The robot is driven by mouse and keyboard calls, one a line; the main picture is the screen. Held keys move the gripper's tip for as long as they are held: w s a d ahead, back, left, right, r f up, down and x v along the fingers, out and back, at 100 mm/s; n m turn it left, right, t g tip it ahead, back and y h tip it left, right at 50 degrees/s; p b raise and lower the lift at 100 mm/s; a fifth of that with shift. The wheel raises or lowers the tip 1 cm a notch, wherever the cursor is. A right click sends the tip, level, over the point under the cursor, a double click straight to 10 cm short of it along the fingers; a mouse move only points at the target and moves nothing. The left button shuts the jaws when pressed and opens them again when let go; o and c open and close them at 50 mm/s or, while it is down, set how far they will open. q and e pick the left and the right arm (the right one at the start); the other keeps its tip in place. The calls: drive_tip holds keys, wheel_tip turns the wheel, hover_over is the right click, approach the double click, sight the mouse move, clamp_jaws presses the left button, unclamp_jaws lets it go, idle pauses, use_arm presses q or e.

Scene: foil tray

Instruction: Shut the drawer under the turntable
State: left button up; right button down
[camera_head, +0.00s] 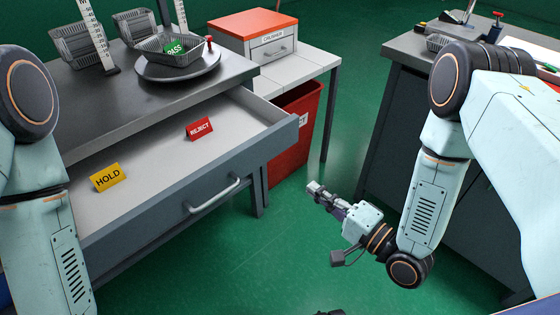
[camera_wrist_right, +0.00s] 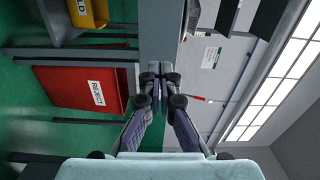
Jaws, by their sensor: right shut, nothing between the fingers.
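The grey drawer (camera_head: 262,158) under the tabletop that carries the turntable (camera_head: 205,67) is pulled well out. Its front has a pale bar handle (camera_head: 213,196). A yellow HOLD sign (camera_head: 108,177) and a red REJECT sign (camera_head: 199,128) stand in it. My right gripper (camera_head: 314,188) is shut and empty, in front of the drawer and to the right of the handle, apart from it. Its closed fingertips also show in the right wrist view (camera_wrist_right: 160,78).
A foil tray with a green PASS tag (camera_head: 174,48) sits on the turntable. A dark cabinet (camera_head: 385,125) stands at the right. Green floor is free between.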

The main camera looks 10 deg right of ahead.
sight(264, 152)
drive_tip(key=b+x, duration=0.3)
drive_tip(key=x, duration=1.1)
drive_tip(key=shift+w+a, duration=0.25)
drive_tip(key=shift+a, duration=0.05)
drive_tip(key=shift+w, duration=0.15)
